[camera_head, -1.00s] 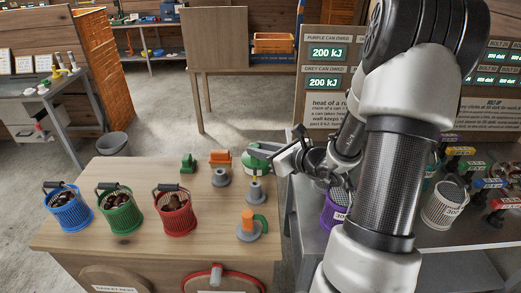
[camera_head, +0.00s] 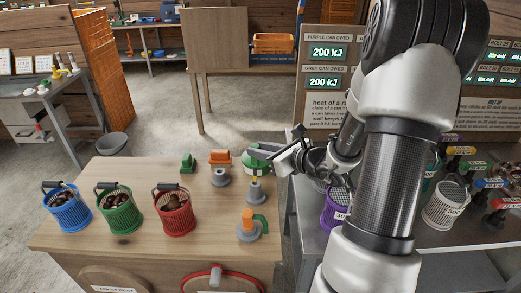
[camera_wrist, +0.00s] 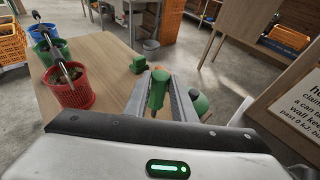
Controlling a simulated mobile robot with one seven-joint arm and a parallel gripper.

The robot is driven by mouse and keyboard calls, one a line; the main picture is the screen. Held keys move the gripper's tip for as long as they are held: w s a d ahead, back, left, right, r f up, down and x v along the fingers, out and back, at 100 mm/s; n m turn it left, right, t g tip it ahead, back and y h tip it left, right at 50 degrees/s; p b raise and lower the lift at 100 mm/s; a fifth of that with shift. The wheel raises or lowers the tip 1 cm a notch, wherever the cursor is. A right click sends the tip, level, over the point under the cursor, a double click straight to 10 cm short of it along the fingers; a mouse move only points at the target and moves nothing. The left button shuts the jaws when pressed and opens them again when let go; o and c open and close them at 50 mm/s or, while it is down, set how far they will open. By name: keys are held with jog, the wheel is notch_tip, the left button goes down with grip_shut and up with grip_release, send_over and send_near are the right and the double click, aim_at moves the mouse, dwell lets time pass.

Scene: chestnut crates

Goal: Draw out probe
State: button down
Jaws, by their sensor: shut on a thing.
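My gripper (camera_wrist: 158,100) is shut on a green-handled piece (camera_wrist: 156,92), which looks like the probe, held between its two long grey fingers. In the head view my gripper (camera_head: 256,152) reaches in from the right over the wooden table's right edge. A grey stand (camera_head: 255,191) with a thin yellowish part above it is just below the fingers. Whether the probe's lower end is still inside the stand cannot be told. A rounded green thing (camera_wrist: 201,106) is just right of the fingers, partly hidden by them.
Orange-handled pieces on grey stands (camera_head: 220,159) (camera_head: 248,229) and a green block (camera_head: 187,163) are close by. Red (camera_head: 177,219), green (camera_head: 120,217) and blue (camera_head: 70,212) baskets stand left. A purple can (camera_head: 334,215) is on the grey bench, right.

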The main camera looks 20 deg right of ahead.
notch_tip(320, 180, down, 8)
jog(key=b, duration=0.7)
dwell(2.0)
jog(key=c, duration=1.4)
grip_release()
jog(key=shift+r, duration=0.15)
jog(key=p+v, duration=0.2)
jog(key=v, duration=1.5)
jog(key=shift+s, duration=0.2)
jog(key=shift+r, duration=0.15)
